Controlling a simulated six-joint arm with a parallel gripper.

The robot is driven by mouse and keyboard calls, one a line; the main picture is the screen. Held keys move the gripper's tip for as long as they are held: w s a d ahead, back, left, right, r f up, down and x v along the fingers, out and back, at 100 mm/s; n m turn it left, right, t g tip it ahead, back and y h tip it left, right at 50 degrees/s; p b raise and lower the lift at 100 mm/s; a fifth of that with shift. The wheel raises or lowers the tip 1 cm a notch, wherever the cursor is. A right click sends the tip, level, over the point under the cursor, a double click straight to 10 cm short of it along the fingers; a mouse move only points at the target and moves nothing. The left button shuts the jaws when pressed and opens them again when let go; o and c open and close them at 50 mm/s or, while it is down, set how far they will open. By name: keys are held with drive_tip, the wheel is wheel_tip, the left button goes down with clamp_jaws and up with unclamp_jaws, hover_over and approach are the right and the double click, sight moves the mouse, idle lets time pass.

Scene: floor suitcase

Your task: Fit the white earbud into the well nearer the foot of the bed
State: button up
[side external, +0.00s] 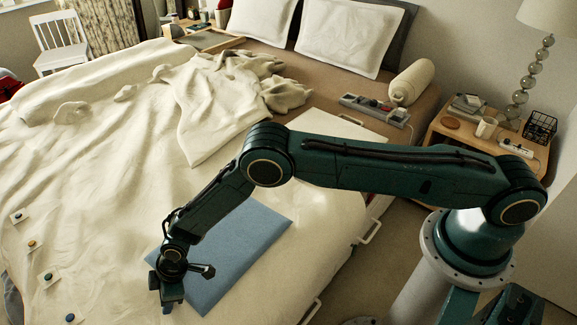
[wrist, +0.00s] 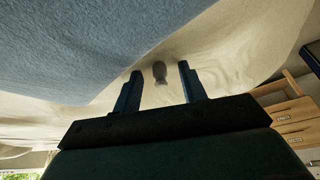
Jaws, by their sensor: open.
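My gripper (side external: 188,287) is open, low over the bed at the lower left edge of the blue mat. In the wrist view its two fingers (wrist: 159,82) stand apart. A small, dark grey, rounded thing (wrist: 159,72) shows in the gap between the fingertips; I cannot tell what it is or whether it touches them. I cannot make out a white earbud in either view. A long grey tray (side external: 375,109) with small items lies near the pillows; I cannot tell whether it has the wells.
The blue mat (side external: 240,250) lies on the cream bedding. Several small white cards with coloured dots (side external: 33,245) lie at the left. Bunched bedding (side external: 235,90) rises toward the pillows (side external: 345,38). A wooden bedside table (side external: 465,140) with a mug stands at the right.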

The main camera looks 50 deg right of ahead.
drive_tip(key=shift+c, duration=0.2)
clamp_jaws()
drive_tip(key=shift+r, duration=0.1)
wheel_tip(320, 180, up, 20)
idle(0.9)
idle(0.5)
